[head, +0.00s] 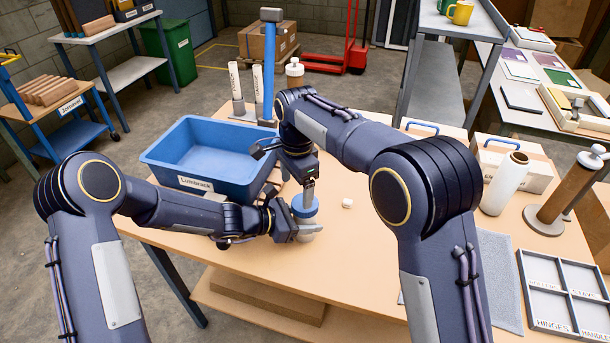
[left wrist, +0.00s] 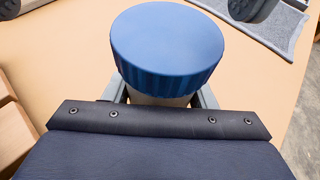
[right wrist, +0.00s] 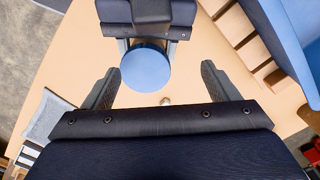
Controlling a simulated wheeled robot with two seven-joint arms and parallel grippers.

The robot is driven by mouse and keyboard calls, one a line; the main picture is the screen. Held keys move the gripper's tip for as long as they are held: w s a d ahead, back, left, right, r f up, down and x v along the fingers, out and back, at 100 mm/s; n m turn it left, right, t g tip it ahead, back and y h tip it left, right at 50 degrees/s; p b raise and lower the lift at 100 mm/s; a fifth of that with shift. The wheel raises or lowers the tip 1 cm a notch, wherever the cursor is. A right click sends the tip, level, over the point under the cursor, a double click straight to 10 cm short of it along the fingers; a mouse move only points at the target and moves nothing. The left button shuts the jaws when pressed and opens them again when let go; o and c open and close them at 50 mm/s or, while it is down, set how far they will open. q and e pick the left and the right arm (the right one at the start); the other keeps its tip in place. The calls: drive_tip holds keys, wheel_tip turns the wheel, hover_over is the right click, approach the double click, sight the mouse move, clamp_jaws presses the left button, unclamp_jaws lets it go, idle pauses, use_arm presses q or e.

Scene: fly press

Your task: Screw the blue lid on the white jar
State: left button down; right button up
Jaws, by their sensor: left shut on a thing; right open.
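The blue lid (head: 304,206) sits on top of the white jar (head: 308,227) near the table's front edge. In the left wrist view the lid (left wrist: 167,45) looks level, with a bit of pale jar (left wrist: 158,99) below it. I cannot tell whether its thread is engaged. My left gripper (head: 303,231) is shut on the jar, low at its sides. My right gripper (head: 308,190) is open and points down from above at the lid. In the right wrist view the lid (right wrist: 146,69) lies between the two spread fingers, nearer the left one, with no clear contact.
A blue bin (head: 205,152) stands left of the jar, with wooden blocks beside it. A small white piece (head: 347,203) lies right of the jar. Further right are a grey mat (head: 492,262), a white bottle (head: 505,184) and a compartment tray (head: 568,293). The table between is clear.

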sight(305, 220)
drive_tip(key=w+a+r+n+y, duration=0.1)
drive_tip(key=w+n, duration=0.1)
drive_tip(key=n, duration=1)
drive_tip(key=w+a+r+n+y, duration=0.1)
drive_tip(key=w+a+n, duration=0.15)
drive_tip(key=n, duration=0.95)
drive_tip(key=s+d+n, duration=0.1)
drive_tip(key=n, duration=0.3)
drive_tip(key=s+d+r+n+h, duration=0.1)
drive_tip(key=s+d+n, duration=0.1)
drive_tip(key=n, duration=0.3)
drive_tip(key=s+d+r+n+h, duration=0.1)
drive_tip(key=s+d+n, duration=0.1)
drive_tip(key=n, duration=0.3)
drive_tip(key=shift+s+d+n, duration=0.3)
drive_tip(key=shift+n, duration=0.6)
drive_tip(key=shift+f, duration=3.95)
